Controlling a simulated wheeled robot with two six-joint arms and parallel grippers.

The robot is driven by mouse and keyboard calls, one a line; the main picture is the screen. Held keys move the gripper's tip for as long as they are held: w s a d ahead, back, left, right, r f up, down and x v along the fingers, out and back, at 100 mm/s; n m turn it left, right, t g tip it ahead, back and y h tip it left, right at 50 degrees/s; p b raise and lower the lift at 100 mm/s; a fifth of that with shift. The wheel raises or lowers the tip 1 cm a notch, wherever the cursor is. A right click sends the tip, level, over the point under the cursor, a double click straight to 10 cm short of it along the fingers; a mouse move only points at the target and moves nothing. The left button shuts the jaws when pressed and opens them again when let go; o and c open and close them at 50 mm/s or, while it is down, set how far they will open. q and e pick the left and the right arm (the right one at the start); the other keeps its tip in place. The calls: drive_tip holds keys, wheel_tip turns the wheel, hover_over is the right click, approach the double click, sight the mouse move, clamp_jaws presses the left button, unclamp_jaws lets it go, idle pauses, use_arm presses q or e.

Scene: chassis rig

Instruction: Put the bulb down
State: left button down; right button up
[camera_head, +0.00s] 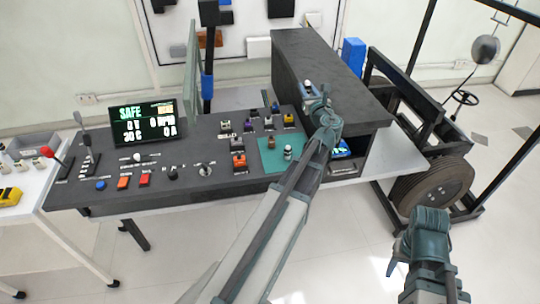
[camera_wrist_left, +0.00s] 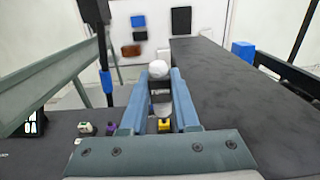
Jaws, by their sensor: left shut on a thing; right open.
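My left gripper (camera_head: 317,101) is shut on the bulb (camera_head: 307,87). In the left wrist view the bulb (camera_wrist_left: 158,70) has a white dome on a dark body and stands upright between the two blue-grey fingers (camera_wrist_left: 159,98). In the head view it appears in front of the dark box's side, above the console; its exact height is unclear. A green mat (camera_head: 268,167) lies on the console below, partly hidden by my left arm. My right gripper (camera_head: 430,215) is open and empty, low at the right, away from the console.
A small white-topped piece (camera_head: 288,152) and a brown piece (camera_head: 271,142) stand on the mat. Coloured switches (camera_head: 238,160) and a lit screen (camera_head: 143,122) stand to the left. The large dark box (camera_head: 335,75) bounds the right. Bare mat shows around the small pieces.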

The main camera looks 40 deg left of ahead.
sight(299, 149)
use_arm(q)
drive_tip(key=shift+s+a+f, duration=0.15)
drive_tip(key=shift+s, duration=0.1)
drive_tip(key=shift+f+b, duration=0.3)
drive_tip(key=shift+b, duration=0.15)
drive_tip(key=f+b, duration=2.2)
drive_tip(key=shift+s+f, duration=0.2)
drive_tip(key=shift+f+b, duration=0.25)
drive_tip(key=shift+b, duration=0.15)
drive_tip(key=c, duration=0.7)
unclamp_jaws()
drive_tip(key=shift+r, duration=0.1)
drive_tip(key=shift+o, duration=0.2)
